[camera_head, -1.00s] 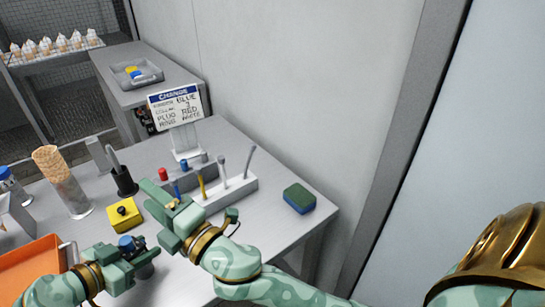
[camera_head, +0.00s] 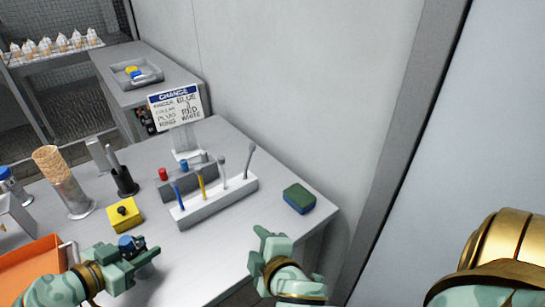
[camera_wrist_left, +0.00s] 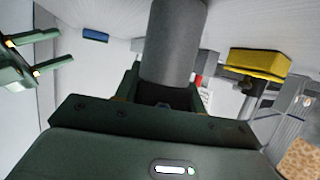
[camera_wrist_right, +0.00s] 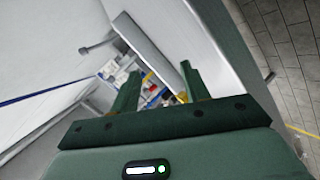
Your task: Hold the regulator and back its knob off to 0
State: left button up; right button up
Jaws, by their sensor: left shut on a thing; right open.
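The regulator (camera_head: 128,241) shows a dark blue top at my left gripper (camera_head: 135,255), near the front left of the table. The left gripper is shut on it. In the left wrist view a grey cylinder (camera_wrist_left: 175,42) stands between the jaws; I take it to be the regulator's body. The knob's setting cannot be read. My right gripper (camera_head: 265,238) is open and empty near the table's front right edge, well right of the regulator. Its two parted fingers (camera_wrist_right: 160,88) show in the right wrist view, and it also shows in the left wrist view (camera_wrist_left: 38,55).
A white rack (camera_head: 215,203) with upright tools stands mid-table, a sign (camera_head: 175,108) behind it. A yellow block (camera_head: 125,216), a black cup (camera_head: 125,183), a cone holder (camera_head: 74,198) and an orange tray (camera_head: 30,263) are left. A green-blue sponge (camera_head: 299,199) lies right.

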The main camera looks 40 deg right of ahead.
aim_at(130, 237)
jog(key=s+d+f+m+g, duration=0.1)
jog(key=s+d+f+g, duration=0.2)
jog(key=s+f, duration=0.3)
jog(key=shift+s+f+m+g+h+p, duration=0.3)
jog(key=shift+s+f+m+g+h, duration=0.1)
jog(key=shift+s, duration=0.05)
jog(key=shift+d, duration=0.1)
